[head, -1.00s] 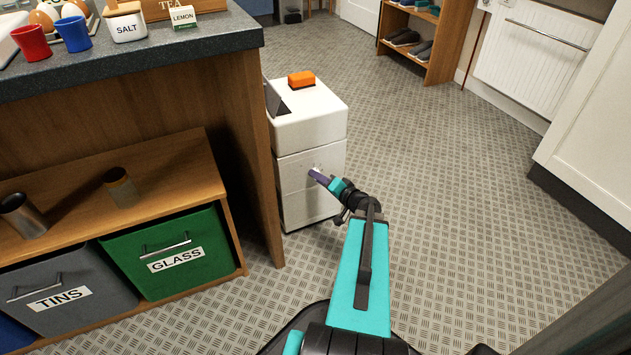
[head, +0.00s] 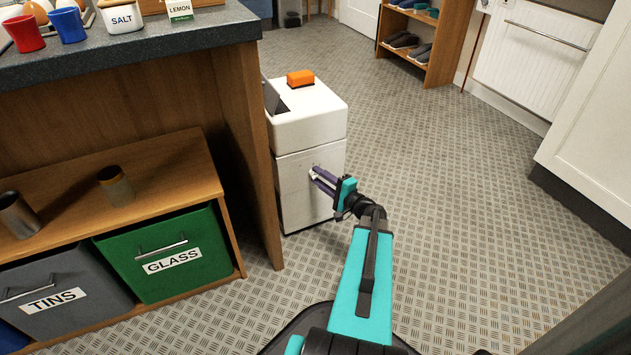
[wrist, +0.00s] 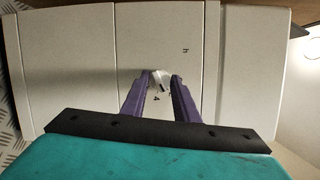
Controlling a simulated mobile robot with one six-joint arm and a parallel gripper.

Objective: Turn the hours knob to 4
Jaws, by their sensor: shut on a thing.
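The hours knob (wrist: 159,79) is a small pale knob on the front face of a white boxy unit (head: 308,130). My gripper (head: 316,176) reaches the unit's front, and its two purple fingers are shut on the knob, one on each side. In the wrist view my gripper (wrist: 161,84) covers part of the knob. Small dark marks lie on the panel near the knob, too small to read for sure. I cannot tell which mark the knob points at.
An orange block (head: 300,78) lies on top of the unit. A wooden counter end panel (head: 240,140) stands close on its left, with a green GLASS bin (head: 165,230) below the counter. The patterned floor (head: 450,200) to the right is clear.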

